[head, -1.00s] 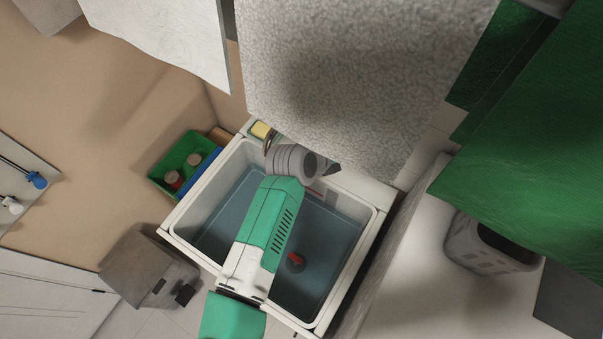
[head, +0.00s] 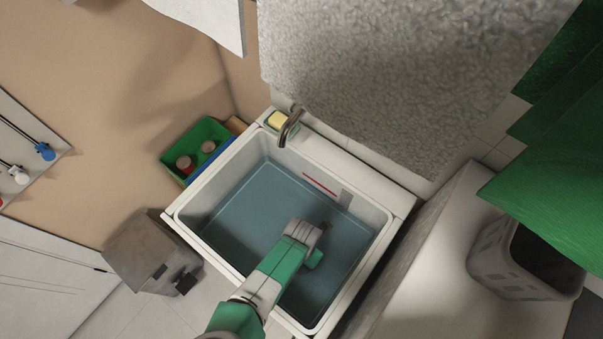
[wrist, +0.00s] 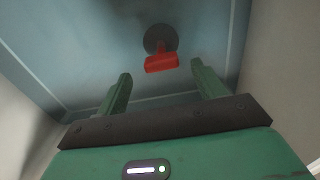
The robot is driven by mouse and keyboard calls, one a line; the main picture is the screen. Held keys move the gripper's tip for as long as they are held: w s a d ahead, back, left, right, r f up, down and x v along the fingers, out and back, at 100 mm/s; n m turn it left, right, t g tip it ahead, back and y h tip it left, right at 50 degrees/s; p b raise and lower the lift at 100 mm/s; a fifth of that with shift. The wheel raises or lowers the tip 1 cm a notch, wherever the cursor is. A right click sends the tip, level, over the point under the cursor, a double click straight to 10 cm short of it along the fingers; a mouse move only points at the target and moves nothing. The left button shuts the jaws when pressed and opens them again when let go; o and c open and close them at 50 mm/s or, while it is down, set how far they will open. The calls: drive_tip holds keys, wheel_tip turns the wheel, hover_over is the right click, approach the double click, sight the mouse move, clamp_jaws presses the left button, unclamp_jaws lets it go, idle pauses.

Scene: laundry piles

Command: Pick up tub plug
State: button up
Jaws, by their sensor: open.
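The tub plug (wrist: 160,39) shows in the wrist view as a dark round disc with a red handle (wrist: 162,63). It lies at the bottom of the blue-grey tub. My gripper (wrist: 160,74) is open and empty, with its two green fingers pointing toward the plug. In the head view my gripper (head: 319,242) is down inside the white-rimmed tub (head: 190,236). The plug is hidden there, apparently by my arm.
A grey fuzzy cloth (head: 400,80) hangs over the back right. A green crate (head: 213,131) stands left, a grey basket (head: 495,262) right. Tub walls surround my gripper.

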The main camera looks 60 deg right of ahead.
wheel_tip(320, 180, down, 4)
drive_tip(key=shift+r+b, duration=0.1)
drive_tip(key=shift+b, duration=0.25)
drive_tip(key=shift+s, duration=0.1)
drive_tip(key=c, duration=1.4)
wheel_tip(320, 180, up, 10)
drive_tip(key=shift+p, duration=1.05)
drive_tip(key=w+a+r+m+p, duration=0.5)
drive_tip(key=w+a+r, duration=0.1)
drive_tip(key=r, duration=0.5)
drive_tip(key=w+a+r+m+p, duration=0.6)
drive_tip(key=w+a+r, duration=0.1)
drive_tip(key=r, duration=0.5)
drive_tip(key=w+a+r+m+p, duration=0.5)
drive_tip(key=w+a+r, duration=0.1)
drive_tip(key=r, duration=0.6)
drive_tip(key=shift+w+a+r+m, duration=0.15)
drive_tip(key=shift+w+r+m, duration=0.05)
drive_tip(key=shift+w+m, duration=0.1)
